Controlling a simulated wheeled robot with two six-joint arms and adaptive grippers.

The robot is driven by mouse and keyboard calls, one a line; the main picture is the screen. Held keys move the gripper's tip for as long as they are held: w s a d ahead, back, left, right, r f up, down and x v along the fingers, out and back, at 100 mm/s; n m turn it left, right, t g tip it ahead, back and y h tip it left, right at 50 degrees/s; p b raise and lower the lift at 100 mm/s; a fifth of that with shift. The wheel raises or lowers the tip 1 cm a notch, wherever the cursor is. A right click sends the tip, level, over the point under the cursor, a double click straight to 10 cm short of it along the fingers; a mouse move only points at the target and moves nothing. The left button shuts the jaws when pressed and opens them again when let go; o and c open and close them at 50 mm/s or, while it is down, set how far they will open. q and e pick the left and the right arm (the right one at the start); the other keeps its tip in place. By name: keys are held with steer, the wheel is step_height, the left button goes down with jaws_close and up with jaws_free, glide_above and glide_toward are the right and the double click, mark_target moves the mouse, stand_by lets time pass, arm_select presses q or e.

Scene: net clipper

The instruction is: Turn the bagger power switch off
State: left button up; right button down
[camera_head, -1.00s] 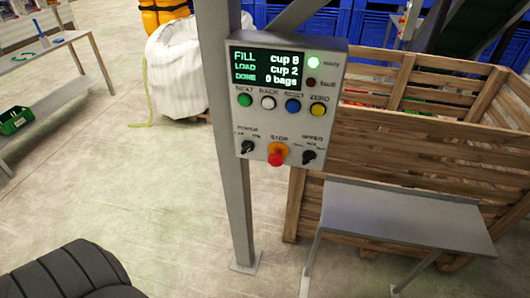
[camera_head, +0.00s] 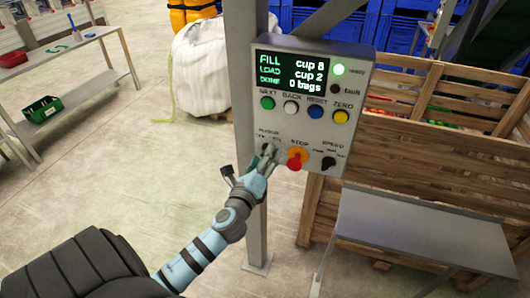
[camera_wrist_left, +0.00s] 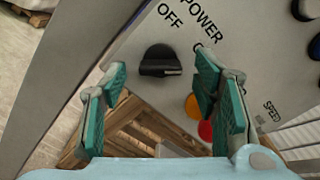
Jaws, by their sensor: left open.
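The bagger control box (camera_head: 290,118) is a grey panel on a post. Its black power switch (camera_head: 267,149) sits at the lower left, partly covered by my gripper. In the left wrist view the power switch (camera_wrist_left: 160,60) is a black knob below the POWER and OFF lettering. Its white mark points right, toward a label mostly hidden by a finger. My left gripper (camera_head: 256,166) is at the box's lower left corner. In the left wrist view my left gripper (camera_wrist_left: 160,76) is open, with its teal fingers on either side of the knob, not closed on it.
A red stop button (camera_head: 296,160) on an orange base is just right of the power switch, with the black speed knob (camera_head: 328,163) beyond. Coloured buttons and a lit screen (camera_head: 290,72) are above. A metal table (camera_head: 420,230) and wooden crate (camera_head: 400,150) stand right.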

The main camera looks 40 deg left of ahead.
arm_select(q)
steer(key=shift+x, duration=0.8)
steer(key=c, duration=1.2)
steer(key=shift+o, duration=0.2)
